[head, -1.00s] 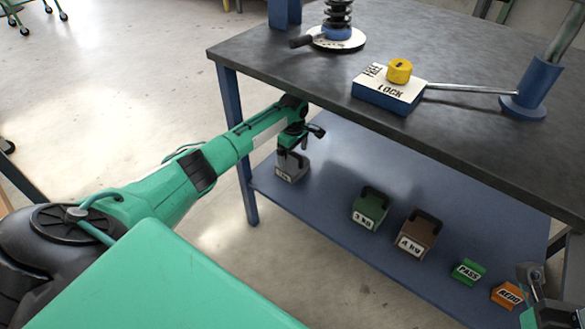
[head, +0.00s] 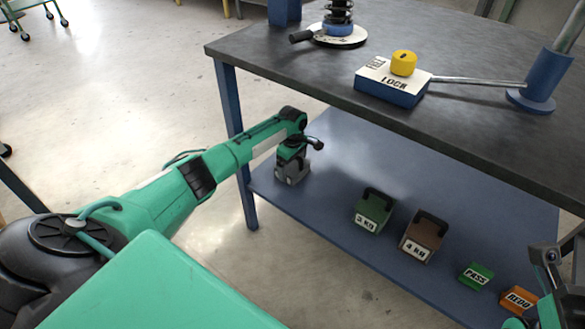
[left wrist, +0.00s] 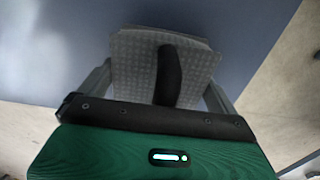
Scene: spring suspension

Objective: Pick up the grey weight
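The grey weight (left wrist: 135,62) is a block with a dark curved handle. In the left wrist view it lies between the two fingers of my left gripper (left wrist: 158,92), which stand wide apart with the handle between them and clear of both. In the head view my left gripper (head: 291,168) is low over the lower shelf's left end, and its fingers and hand mostly hide the weight and its label. My right gripper (head: 547,262) is partly in view at the lower right edge; its finger opening is unclear.
On the blue lower shelf (head: 330,235) stand a green 3 kg weight (head: 373,212), a brown 4 kg weight (head: 423,238), a green PASS block (head: 476,276) and an orange REDO block (head: 518,299). The dark tabletop (head: 450,115) overhangs; a blue table leg (head: 240,180) is close to my left arm.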

